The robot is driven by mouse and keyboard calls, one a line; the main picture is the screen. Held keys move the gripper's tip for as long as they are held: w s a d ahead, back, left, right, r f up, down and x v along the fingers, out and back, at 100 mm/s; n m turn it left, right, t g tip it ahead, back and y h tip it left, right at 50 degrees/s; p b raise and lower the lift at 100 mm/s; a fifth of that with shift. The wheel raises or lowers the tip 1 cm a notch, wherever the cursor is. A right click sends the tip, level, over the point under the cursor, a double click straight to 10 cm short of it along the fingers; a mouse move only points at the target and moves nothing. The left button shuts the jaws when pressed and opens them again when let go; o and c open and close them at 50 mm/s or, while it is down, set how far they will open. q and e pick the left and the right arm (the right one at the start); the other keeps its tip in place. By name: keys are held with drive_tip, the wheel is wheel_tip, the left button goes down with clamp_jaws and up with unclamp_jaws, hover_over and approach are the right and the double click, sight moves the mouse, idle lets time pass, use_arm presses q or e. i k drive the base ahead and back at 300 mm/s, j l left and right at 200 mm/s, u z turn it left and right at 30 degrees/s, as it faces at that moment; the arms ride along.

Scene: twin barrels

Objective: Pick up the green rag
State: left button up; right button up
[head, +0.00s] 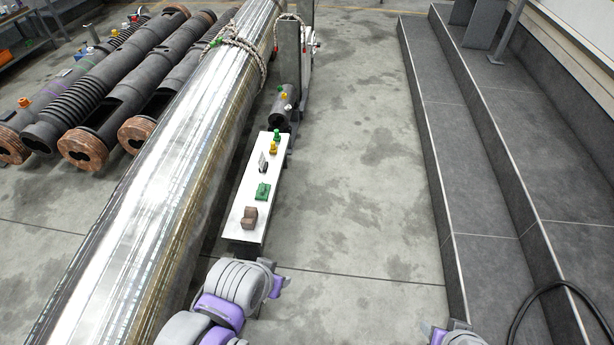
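The green rag (262,191) looks like a small folded green bundle. It lies on the narrow white shelf (243,235), between a brown block-like item and a small black-and-white item. My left arm enters at the bottom, just in front of the shelf's near end. The end of my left arm (277,287) is apart from the rag, and its fingers cannot be made out. Only the top of my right arm shows at the bottom edge, well to the right of the shelf; its gripper is out of view.
A brown item (249,217) sits nearer than the rag; a yellow item (273,148) and a green item (277,135) stand farther back. A long shiny barrel (170,190) with rope runs along the shelf's left. Grey steps (440,150) rise at right. Floor between is clear.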

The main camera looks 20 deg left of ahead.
sight(262, 193)
drive_tip(key=i+l+u, duration=0.1)
drive_tip(key=i, duration=0.4)
drive_tip(key=i+l, duration=0.15)
drive_tip(key=i, duration=0.3)
drive_tip(key=i+l+u, duration=0.15)
drive_tip(key=i, duration=0.35)
drive_tip(key=i+u, duration=0.3)
drive_tip(key=u, duration=0.15)
drive_tip(key=i+l+u, duration=0.1)
drive_tip(key=i+u, duration=0.15)
drive_tip(key=u, duration=0.25)
drive_tip(key=i+l+u, duration=0.25)
drive_tip(key=u, duration=0.2)
drive_tip(key=i+l+u, duration=0.15)
drive_tip(key=u, duration=0.3)
drive_tip(key=i+l+u, duration=0.2)
drive_tip(key=u, duration=0.2)
drive_tip(key=i+l+u, duration=0.1)
drive_tip(key=l+u, duration=0.2)
drive_tip(key=u, duration=0.15)
drive_tip(key=i+l+u, duration=0.2)
drive_tip(key=l+u, duration=0.25)
drive_tip(key=k+l, duration=0.05)
